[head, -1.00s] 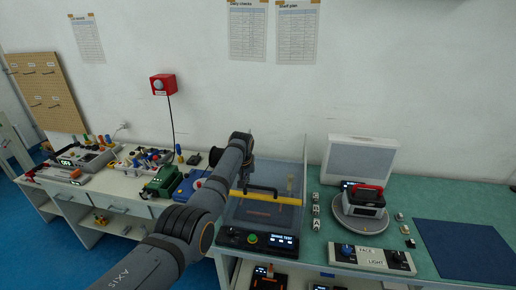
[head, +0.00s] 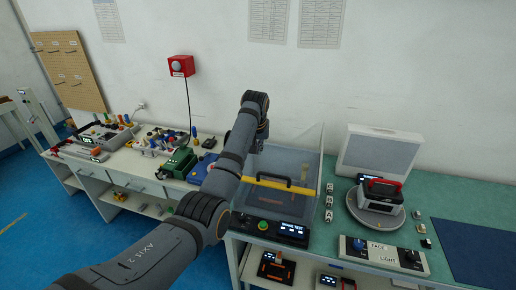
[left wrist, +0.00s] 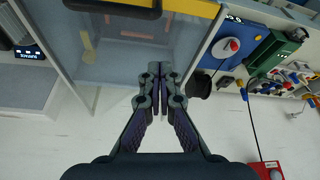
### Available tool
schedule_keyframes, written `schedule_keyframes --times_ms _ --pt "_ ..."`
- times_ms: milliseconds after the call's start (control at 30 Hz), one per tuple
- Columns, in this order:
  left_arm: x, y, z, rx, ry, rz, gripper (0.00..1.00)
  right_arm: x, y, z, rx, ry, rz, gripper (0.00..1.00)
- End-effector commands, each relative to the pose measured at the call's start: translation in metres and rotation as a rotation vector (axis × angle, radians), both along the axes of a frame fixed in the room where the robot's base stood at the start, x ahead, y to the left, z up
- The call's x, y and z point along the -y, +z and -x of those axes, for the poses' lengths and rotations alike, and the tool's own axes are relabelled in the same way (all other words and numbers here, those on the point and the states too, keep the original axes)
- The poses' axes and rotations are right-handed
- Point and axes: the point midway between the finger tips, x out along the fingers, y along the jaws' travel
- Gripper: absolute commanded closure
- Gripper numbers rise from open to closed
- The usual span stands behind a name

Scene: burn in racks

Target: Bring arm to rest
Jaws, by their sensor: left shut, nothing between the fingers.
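My left arm rises from the bottom left of the head view. Its wrist end (head: 260,128) stands in front of the wall, above the back of a clear-walled test box (head: 285,160); the fingertips cannot be made out there. In the left wrist view my left gripper (left wrist: 161,72) is shut, its fingers together and nothing between them. It appears over the box's clear panel, apart from the yellow bar (left wrist: 190,7). That yellow bar with a dark handle also shows in the head view (head: 300,188). My right gripper is in neither view.
Left of the box are a green device (head: 178,162), a blue device (head: 203,168) and a bench of coloured parts. On the right are a round turntable (head: 372,222) bearing a red-black unit, a white panel (head: 380,150) and a dark blue mat (head: 475,245). A red wall box (head: 181,66) hangs behind.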

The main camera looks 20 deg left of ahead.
Motion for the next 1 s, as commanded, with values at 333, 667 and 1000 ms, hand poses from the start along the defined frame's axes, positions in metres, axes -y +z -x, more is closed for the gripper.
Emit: schedule_keyframes --times_ms 333,667,1000 --pt "0.000 0.014 0.007 -0.001 0.000 -0.001 1.00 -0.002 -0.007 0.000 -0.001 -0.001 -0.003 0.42" --pt "-0.030 -0.136 0.106 -0.019 -0.036 -0.025 1.00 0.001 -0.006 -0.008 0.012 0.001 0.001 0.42" --pt "-0.044 -0.208 0.279 -0.029 -0.147 -0.083 1.00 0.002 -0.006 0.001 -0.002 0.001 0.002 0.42"
